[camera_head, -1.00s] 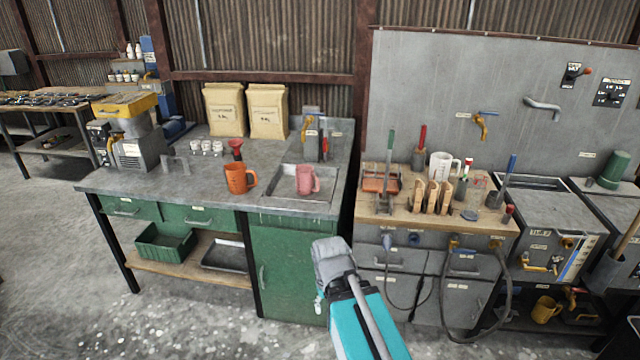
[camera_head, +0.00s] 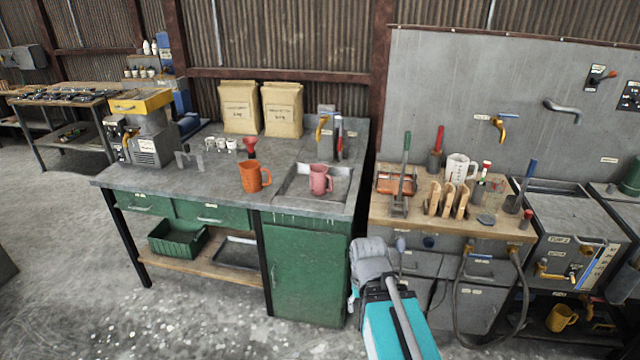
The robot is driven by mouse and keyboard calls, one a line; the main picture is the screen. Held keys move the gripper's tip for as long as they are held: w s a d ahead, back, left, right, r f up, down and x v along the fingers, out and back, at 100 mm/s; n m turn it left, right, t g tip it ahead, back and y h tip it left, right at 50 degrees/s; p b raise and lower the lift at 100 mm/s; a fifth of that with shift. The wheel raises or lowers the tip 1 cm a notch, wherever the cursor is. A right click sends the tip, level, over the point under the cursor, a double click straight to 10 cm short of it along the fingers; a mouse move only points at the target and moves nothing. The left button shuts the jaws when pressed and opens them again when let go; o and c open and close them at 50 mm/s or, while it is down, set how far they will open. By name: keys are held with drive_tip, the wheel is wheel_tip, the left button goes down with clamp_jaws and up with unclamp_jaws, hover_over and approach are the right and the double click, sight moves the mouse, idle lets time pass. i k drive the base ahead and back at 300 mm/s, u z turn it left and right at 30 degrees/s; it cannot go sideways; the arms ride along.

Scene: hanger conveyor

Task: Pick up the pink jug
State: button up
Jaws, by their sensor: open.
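The pink jug (camera_head: 319,180) stands upright in the shallow sink (camera_head: 340,200) at the right end of the grey-topped workbench, its handle toward the right. My gripper (camera_head: 354,297) is low in front of the bench, beside the green cabinet door, below and to the right of the jug. It is apart from the jug and holds nothing that I can see. The arm hides much of it, and its fingertips are small in the picture.
An orange jug (camera_head: 250,176) stands just left of the sink. A yellow-handled tap (camera_head: 321,130) rises behind the pink jug. Two paper bags (camera_head: 283,110) stand at the back. A wood-topped bench (camera_head: 425,215) with brushes and a white jug (camera_head: 458,168) is to the right.

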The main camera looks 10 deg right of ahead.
sight(319, 177)
drive_tip(key=z, duration=0.05)
drive_tip(key=i, duration=1)
drive_tip(key=u, duration=0.05)
